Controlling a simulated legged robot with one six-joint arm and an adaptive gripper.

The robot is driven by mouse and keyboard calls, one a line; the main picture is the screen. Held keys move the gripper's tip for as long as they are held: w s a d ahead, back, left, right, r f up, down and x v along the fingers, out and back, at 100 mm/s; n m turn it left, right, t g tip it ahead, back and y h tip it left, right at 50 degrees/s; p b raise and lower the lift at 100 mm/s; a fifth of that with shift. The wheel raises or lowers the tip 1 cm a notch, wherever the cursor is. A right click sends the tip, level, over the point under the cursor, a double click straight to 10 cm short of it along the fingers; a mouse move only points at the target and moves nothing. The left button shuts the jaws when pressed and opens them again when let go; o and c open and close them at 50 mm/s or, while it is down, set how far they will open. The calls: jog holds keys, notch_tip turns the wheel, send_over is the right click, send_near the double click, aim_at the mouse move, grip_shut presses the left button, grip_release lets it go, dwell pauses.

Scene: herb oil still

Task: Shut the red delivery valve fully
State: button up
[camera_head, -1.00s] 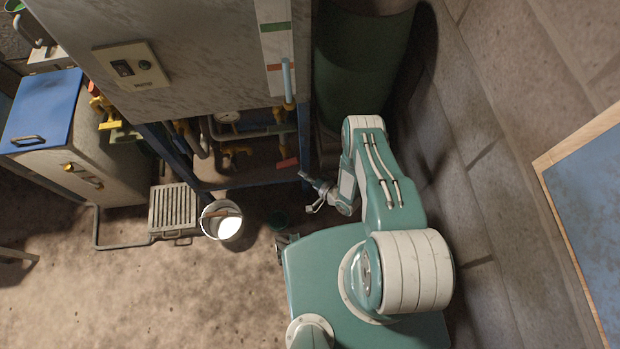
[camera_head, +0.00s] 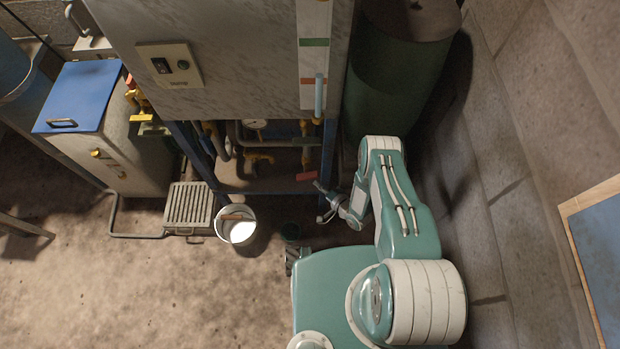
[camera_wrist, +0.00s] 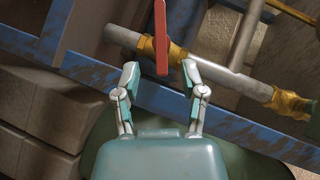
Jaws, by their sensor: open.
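The red delivery valve handle (camera_wrist: 161,38) stands up across a grey pipe with a brass fitting (camera_wrist: 174,54) in the wrist view. In the head view the red handle (camera_head: 306,176) is at the lower right of the blue frame. My gripper (camera_wrist: 165,80) is open and empty, its two fingers apart below the handle in the wrist view. The handle's lower end lies in line with the gap between the fingertips, and no contact shows. In the head view my gripper (camera_head: 322,200) is just below and right of the handle, too small there to judge the distance.
A blue frame beam (camera_wrist: 130,88) crosses close to my fingers. A second brass fitting (camera_wrist: 288,103) is on the pipe. A white bucket (camera_head: 235,222) and a floor grate (camera_head: 188,205) stand left of my base. A dark green tank (camera_head: 400,60) stands behind my arm.

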aim_at(307, 176)
jog(key=x, duration=0.7)
jog(key=shift+w+a+f, duration=0.15)
jog(key=shift+w+a, duration=0.05)
